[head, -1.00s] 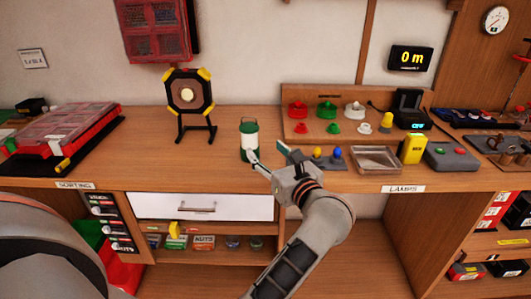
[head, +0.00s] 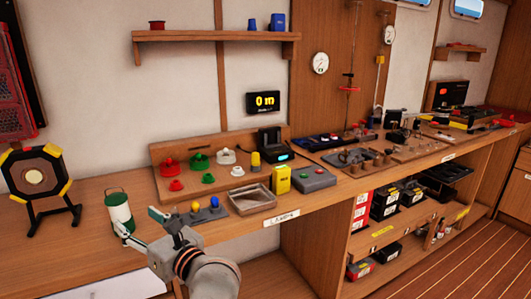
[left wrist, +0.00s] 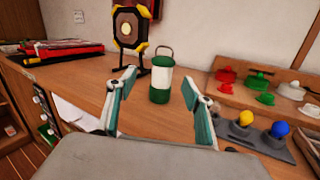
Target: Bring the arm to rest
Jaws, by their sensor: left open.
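My left gripper (head: 143,226) reaches in at the lower left of the head view, above the front edge of the bench (head: 345,196). In the left wrist view its two fingers (left wrist: 160,104) stand wide apart with nothing held between them. A green and white lantern (head: 119,212) stands upright on the bench, just beyond the gripper. In the left wrist view the lantern (left wrist: 161,79) appears between the fingers but farther off. My right gripper is not in these views.
A black and yellow framed target (head: 38,182) stands left of the lantern. To the right are a row of coloured knobs (head: 206,211), an empty tray (head: 252,199), a yellow box (head: 281,180) and a lamp board (head: 183,158). A shelf (head: 215,37) hangs above.

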